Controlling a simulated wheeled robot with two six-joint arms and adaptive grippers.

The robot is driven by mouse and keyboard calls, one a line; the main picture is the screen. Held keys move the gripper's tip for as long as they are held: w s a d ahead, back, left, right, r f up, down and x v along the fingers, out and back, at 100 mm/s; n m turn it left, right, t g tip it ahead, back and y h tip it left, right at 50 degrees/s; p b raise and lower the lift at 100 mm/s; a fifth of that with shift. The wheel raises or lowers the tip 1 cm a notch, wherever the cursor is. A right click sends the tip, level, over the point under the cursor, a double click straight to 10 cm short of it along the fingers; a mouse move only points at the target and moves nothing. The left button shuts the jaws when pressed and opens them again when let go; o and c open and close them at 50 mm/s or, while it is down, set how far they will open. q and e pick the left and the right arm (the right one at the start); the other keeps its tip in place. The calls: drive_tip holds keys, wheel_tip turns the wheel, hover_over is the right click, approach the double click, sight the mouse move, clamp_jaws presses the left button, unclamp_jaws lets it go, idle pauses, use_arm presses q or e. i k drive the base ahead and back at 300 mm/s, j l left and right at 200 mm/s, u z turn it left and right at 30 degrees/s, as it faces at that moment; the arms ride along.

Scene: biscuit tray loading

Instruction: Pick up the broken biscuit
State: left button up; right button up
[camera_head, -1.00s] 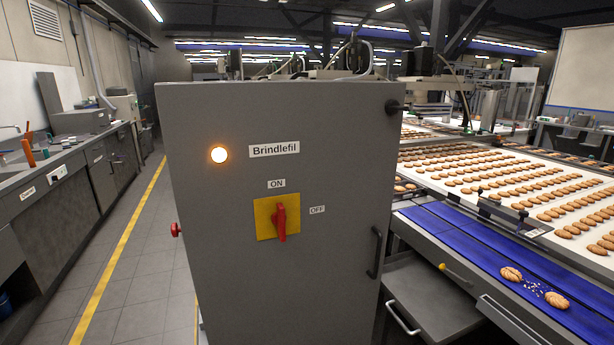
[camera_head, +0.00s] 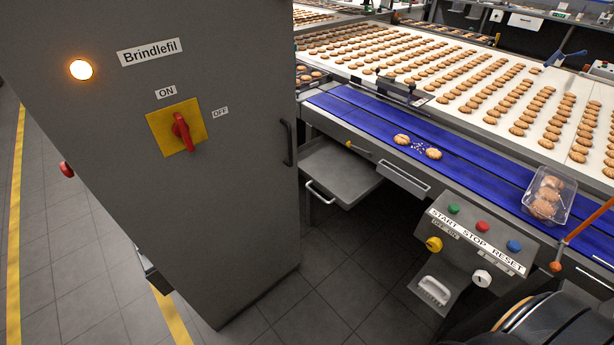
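Two biscuit pieces lie on the blue belt (camera_head: 352,117) near its front edge. The left piece (camera_head: 402,139) and the right piece (camera_head: 433,153) are apart, with pale crumbs (camera_head: 418,147) scattered between them. They look like the broken biscuit, though they are too small to make out the broken edges. Neither of my grippers is in view.
A grey cabinet (camera_head: 200,240) with a red ON/OFF switch (camera_head: 182,131) fills the left. Whole biscuits in rows cover the white conveyor (camera_head: 560,75). A clear tray (camera_head: 549,195) holds biscuits on the belt's right. A START/STOP/RESET panel (camera_head: 470,245) and open drawer (camera_head: 340,170) stick out in front.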

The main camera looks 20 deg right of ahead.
sight(400, 139)
drive_tip(key=z, duration=1.35)
drive_tip(key=i+u, duration=0.3)
drive_tip(key=i+j+u, duration=0.1)
drive_tip(key=u, duration=0.2)
